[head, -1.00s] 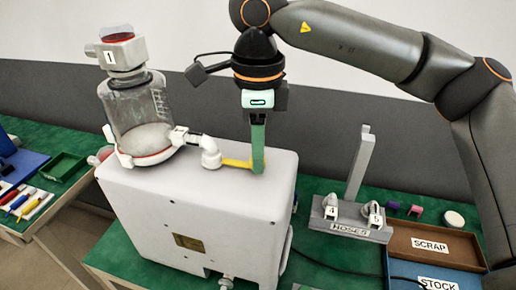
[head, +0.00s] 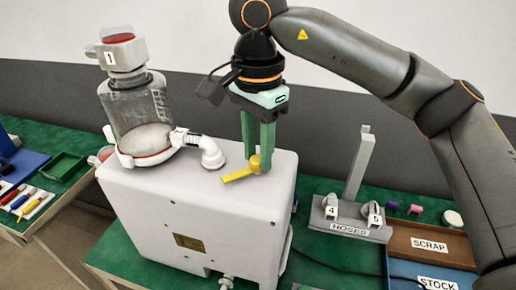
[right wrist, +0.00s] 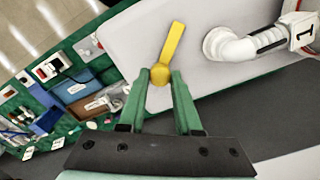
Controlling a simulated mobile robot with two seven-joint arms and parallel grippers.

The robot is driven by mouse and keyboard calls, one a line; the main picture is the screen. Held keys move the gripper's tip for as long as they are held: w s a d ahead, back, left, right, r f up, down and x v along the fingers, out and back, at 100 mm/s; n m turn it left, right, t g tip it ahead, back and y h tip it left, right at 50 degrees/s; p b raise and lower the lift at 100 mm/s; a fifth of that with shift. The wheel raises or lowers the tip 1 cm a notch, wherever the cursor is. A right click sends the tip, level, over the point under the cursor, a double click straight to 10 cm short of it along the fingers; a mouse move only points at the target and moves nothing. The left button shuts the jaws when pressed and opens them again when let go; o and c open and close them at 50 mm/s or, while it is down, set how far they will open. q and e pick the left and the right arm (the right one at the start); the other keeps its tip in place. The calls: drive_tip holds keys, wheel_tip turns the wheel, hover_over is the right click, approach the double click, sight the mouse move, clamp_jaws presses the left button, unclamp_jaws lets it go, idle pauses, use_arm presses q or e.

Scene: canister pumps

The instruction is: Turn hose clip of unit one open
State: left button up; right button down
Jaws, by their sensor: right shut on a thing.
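The yellow hose clip (head: 239,175) is on top of the white pump box, to the right of the white elbow hose end (head: 212,155). Its round knob is between the green fingers of my right gripper (head: 257,164), which is shut on it. The clip's flat lever points to the lower left in the head view, apart from the elbow. In the right wrist view the clip (right wrist: 172,42) runs up from the fingertips (right wrist: 161,76). The canister (head: 138,113) of unit one, with a label 1 on its lid, stands to the left. My left gripper is not in view.
The white pump box (head: 190,215) stands on a green bench. To the right are a grey HOSES stand (head: 349,232), a brown SCRAP tray (head: 412,256) and a blue STOCK tray (head: 425,273). A green tray (head: 65,167) and coloured tools are at the left.

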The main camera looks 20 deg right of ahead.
sight(258, 159)
drive_tip(key=n, duration=0.4)
drive_tip(key=shift+r+n, duration=0.1)
drive_tip(key=shift+n, duration=0.3)
drive_tip(key=n, duration=0.4)
drive_tip(key=shift+p, duration=0.3)
drive_tip(key=shift+n, duration=0.3)
drive_tip(key=c, duration=0.6)
unclamp_jaws()
wheel_tip(258, 159, up, 12)
drive_tip(key=p, duration=0.2)
drive_tip(key=shift+r+p, duration=0.25)
drive_tip(key=shift+p, duration=0.15)
drive_tip(key=shift+s+f, duration=0.1)
